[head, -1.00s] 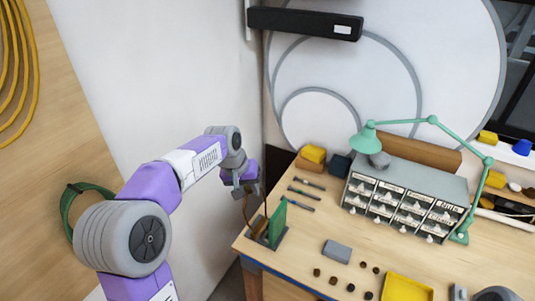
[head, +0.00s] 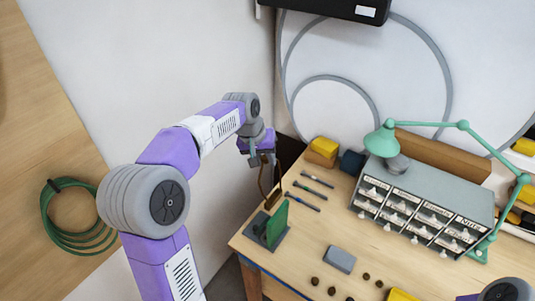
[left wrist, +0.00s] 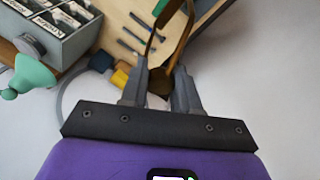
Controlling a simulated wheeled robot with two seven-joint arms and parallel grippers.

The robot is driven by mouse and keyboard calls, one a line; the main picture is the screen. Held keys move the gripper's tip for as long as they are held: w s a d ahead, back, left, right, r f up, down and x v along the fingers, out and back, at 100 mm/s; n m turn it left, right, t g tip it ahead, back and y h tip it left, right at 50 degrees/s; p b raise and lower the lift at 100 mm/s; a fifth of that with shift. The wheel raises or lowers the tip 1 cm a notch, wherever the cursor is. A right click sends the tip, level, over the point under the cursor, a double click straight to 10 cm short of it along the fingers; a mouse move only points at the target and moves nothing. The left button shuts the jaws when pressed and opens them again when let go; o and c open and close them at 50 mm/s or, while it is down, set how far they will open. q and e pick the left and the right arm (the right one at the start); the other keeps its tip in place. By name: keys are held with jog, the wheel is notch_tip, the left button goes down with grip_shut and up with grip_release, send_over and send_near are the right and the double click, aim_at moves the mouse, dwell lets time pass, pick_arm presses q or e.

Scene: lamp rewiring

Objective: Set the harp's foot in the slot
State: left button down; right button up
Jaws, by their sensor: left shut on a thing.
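The harp (head: 262,185) is a thin brown-bronze loop with a thicker brown foot at its lower end. My left gripper (head: 256,160) is shut on the harp's upper part, above the table's back-left corner. In the left wrist view the harp (left wrist: 181,42) curves away from between the fingers (left wrist: 162,75). A grey base (head: 282,243) with an upright green plate (head: 277,222) stands near the table's left edge. The foot appears behind and above this base, apart from it. The slot itself is too small to make out. My right gripper is out of view.
Several thin tools (head: 302,201) lie just right of the harp. A grey block (head: 339,257) and several dark knobs lie in front. The wall is close to my left gripper.

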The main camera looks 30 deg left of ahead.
pick_arm(q)
jog(key=shift+s+f, duration=0.15)
jog(key=shift+f, duration=0.1)
jog(key=shift+x, duration=0.9)
jog(key=shift+s+a+f+b, duration=0.1)
jog(key=shift+a+f+b, duration=0.05)
jog(key=shift+f+b, duration=0.55)
notch_tip(320, 180, down, 13)
jog(key=b, duration=1)
jog(key=shift+f, duration=0.15)
